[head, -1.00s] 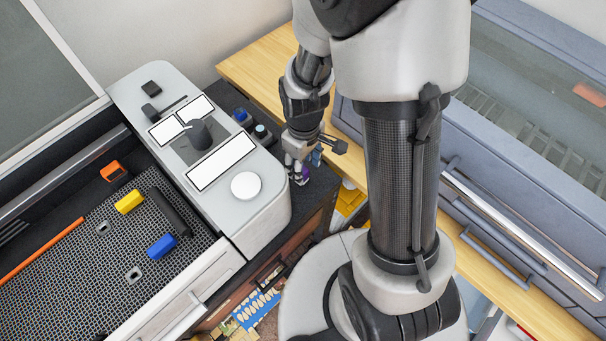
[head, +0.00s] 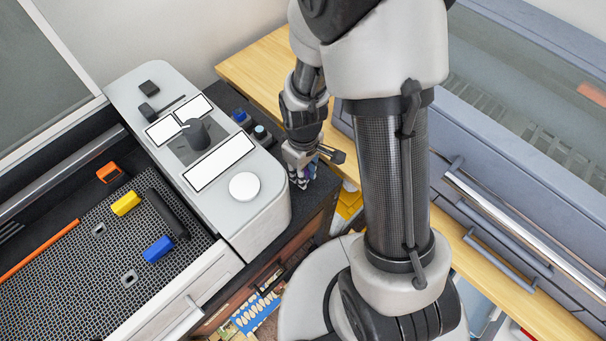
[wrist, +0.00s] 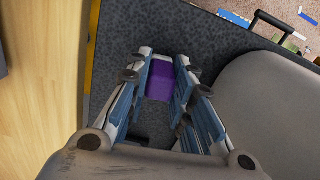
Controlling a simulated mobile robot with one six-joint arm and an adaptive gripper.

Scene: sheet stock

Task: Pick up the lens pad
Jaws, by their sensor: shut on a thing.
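The lens pad seems to be the small purple block (wrist: 160,80) between my gripper's fingers in the wrist view. My gripper (wrist: 162,72) is shut on it, with a blue-and-white finger against each side. Dark speckled surface shows around the block; I cannot tell whether the block touches it or is lifted. In the head view, my gripper (head: 300,180) is low over the dark top, right of the grey machine. The purple block is mostly hidden there by the fingers.
The grey machine (head: 268,215) with white panels stands close left of my gripper. A blue item (head: 240,116) and a dark round-topped item (head: 260,132) sit behind it. A wooden surface (head: 262,66) lies beyond. Yellow (head: 126,203) and blue (head: 159,249) blocks lie on the mesh bed.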

